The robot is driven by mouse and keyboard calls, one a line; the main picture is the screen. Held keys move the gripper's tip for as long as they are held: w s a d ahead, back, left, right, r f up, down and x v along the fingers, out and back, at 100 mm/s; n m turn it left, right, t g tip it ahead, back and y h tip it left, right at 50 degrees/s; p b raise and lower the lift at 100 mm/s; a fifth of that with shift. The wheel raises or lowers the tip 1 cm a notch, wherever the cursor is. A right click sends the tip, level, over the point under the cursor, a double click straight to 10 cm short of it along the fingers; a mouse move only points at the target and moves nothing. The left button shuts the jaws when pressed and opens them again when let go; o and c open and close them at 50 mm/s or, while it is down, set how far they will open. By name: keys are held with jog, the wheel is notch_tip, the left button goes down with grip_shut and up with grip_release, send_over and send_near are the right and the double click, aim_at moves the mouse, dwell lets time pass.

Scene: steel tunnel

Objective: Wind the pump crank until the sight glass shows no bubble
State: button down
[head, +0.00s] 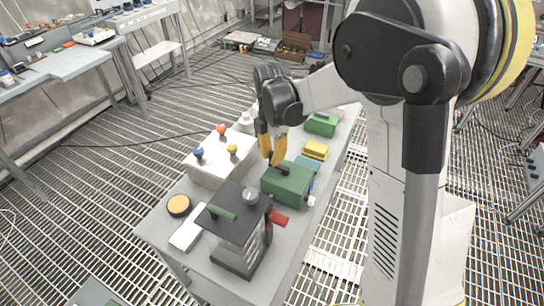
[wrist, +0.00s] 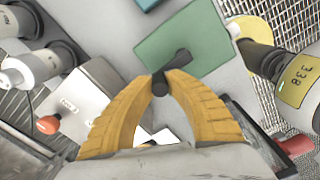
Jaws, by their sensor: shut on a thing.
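The pump looks to be the green box (head: 287,184) on the grey bench, with a black crank (head: 283,170) on its top. In the wrist view the green box (wrist: 175,40) lies ahead, and the crank (wrist: 181,57) reaches from it to my fingers. My gripper (head: 272,160) has yellow fingers and comes down from above; its fingertips (wrist: 164,80) are shut on the crank's black knob. A pale round fitting (head: 311,201) on the box's side may be the sight glass. Its face is too small or turned away, so I cannot tell about a bubble.
A dark device with a green handle (head: 221,213) and a red part (head: 278,219) stands close in front. A white box with coloured knobs (head: 222,160) is to the left. Yellow blocks (head: 316,149) and another green box (head: 322,124) stand behind.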

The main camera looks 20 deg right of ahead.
jog(key=shift+d, duration=0.1)
